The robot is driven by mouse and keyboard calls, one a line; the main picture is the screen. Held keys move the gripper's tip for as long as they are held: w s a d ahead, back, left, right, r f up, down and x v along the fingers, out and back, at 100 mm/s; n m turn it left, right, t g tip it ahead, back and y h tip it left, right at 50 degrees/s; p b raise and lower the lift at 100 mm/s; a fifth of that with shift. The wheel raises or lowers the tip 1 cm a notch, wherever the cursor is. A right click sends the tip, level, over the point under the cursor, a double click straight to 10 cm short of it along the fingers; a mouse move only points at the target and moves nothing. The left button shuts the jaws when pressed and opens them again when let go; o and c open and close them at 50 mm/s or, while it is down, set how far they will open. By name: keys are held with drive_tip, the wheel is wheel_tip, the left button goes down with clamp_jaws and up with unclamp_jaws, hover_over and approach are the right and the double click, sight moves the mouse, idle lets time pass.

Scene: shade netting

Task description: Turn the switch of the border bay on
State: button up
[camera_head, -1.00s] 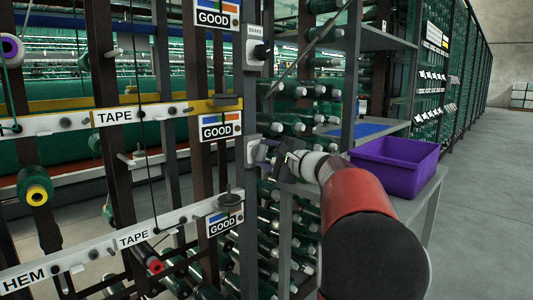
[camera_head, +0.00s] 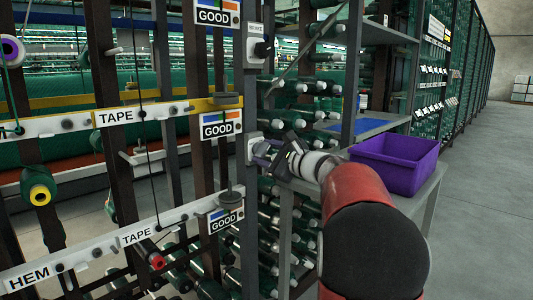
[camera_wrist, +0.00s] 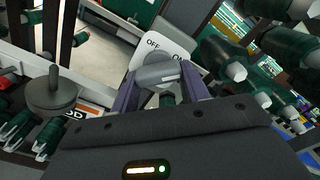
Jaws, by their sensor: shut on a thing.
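A switch with a pale plate (camera_wrist: 150,47) marked OFF and ON fills the middle of the wrist view. Its grey knob (camera_wrist: 158,73) sits between the two purple fingers of my gripper (camera_wrist: 159,80). The gripper is shut on the knob, and which mark the knob points to is unclear. In the head view the switch plate (camera_head: 251,148) is on a grey post, with my gripper (camera_head: 261,152) against it. The gripper hides most of the knob there, and no bay name can be read on this switch.
Another switch (camera_head: 262,49), with a black knob and a plate that seems to read BRAKE, is higher on the same post. A purple bin (camera_head: 398,180) stands on the shelf at the right. GOOD tags (camera_head: 221,124) and TAPE and HEM rails are at the left.

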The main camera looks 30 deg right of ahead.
drive_tip(key=shift+f, duration=0.15)
drive_tip(key=o, duration=1)
drive_tip(key=b+v, duration=0.1)
drive_tip(key=v, duration=0.7)
